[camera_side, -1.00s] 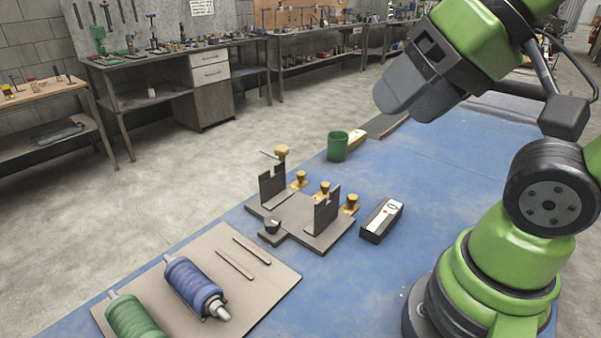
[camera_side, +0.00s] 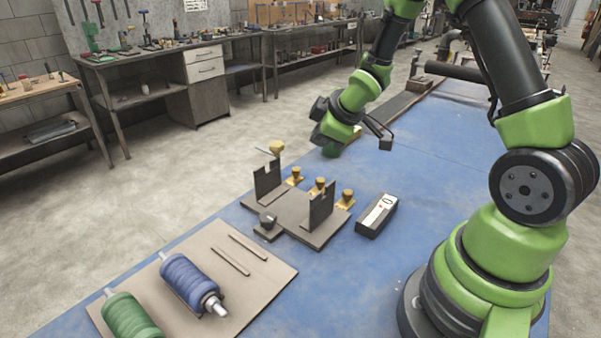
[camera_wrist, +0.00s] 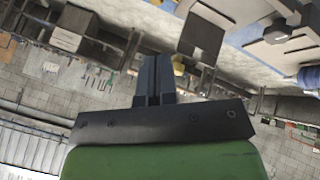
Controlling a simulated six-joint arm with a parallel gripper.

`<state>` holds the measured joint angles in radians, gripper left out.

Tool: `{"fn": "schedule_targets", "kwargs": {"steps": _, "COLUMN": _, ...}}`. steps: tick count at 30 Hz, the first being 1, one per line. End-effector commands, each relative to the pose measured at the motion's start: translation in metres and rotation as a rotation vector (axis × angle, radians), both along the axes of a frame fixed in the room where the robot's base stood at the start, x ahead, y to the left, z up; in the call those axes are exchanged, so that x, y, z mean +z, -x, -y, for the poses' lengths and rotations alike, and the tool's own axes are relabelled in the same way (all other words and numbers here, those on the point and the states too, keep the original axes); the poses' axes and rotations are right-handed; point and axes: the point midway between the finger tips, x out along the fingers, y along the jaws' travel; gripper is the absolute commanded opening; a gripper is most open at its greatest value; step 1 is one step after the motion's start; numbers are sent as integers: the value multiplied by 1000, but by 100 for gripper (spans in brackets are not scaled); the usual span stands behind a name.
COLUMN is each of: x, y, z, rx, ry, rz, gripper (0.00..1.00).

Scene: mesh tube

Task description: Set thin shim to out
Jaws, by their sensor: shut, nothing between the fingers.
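Two thin strips lie side by side on the tan board in the side view, a farther one (camera_side: 248,247) and a nearer one (camera_side: 231,262). They look like shims, but I cannot tell which is the thin one. The dark fixture (camera_side: 290,222) stands behind them with two notched uprights, a near one (camera_side: 320,208) and a far one (camera_side: 267,182). My gripper's fingers (camera_wrist: 153,65) are together and empty in the wrist view. In the side view my wrist is above the table beyond the fixture, apart from it; the fingers are unclear there.
A blue roller (camera_side: 187,282) and a green roller (camera_side: 130,316) lie on the tan board (camera_side: 262,283). Several brass knobs, one nearest the box (camera_side: 347,197), stand behind the fixture. A black-and-white box (camera_side: 377,215) is to its right.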

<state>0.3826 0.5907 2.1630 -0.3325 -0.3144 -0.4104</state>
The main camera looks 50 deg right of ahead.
Motion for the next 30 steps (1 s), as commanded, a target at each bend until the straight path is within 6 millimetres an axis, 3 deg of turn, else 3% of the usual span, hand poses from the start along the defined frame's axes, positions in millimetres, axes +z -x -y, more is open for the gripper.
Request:
{"fn": "schedule_targets", "kwargs": {"steps": 1, "x": -16, "y": -1, "z": 3, "rx": 35, "ry": 6, "rz": -11, "gripper": 0}}
{"fn": "schedule_targets", "kwargs": {"steps": 4, "x": -34, "y": -3, "z": 6, "rx": 91, "ry": 19, "rz": -9, "gripper": 0}}
{"fn": "schedule_targets", "kwargs": {"steps": 11, "x": -51, "y": -9, "z": 7, "rx": 129, "ry": 24, "rz": -4, "gripper": 0}}
{"fn": "schedule_targets", "kwargs": {"steps": 24, "x": -109, "y": -52, "z": 11, "rx": 127, "ry": 23, "rz": -6, "gripper": 0}}
{"fn": "schedule_targets", "kwargs": {"steps": 30, "x": -122, "y": -62, "z": 12, "rx": 126, "ry": 23, "rz": -6, "gripper": 0}}
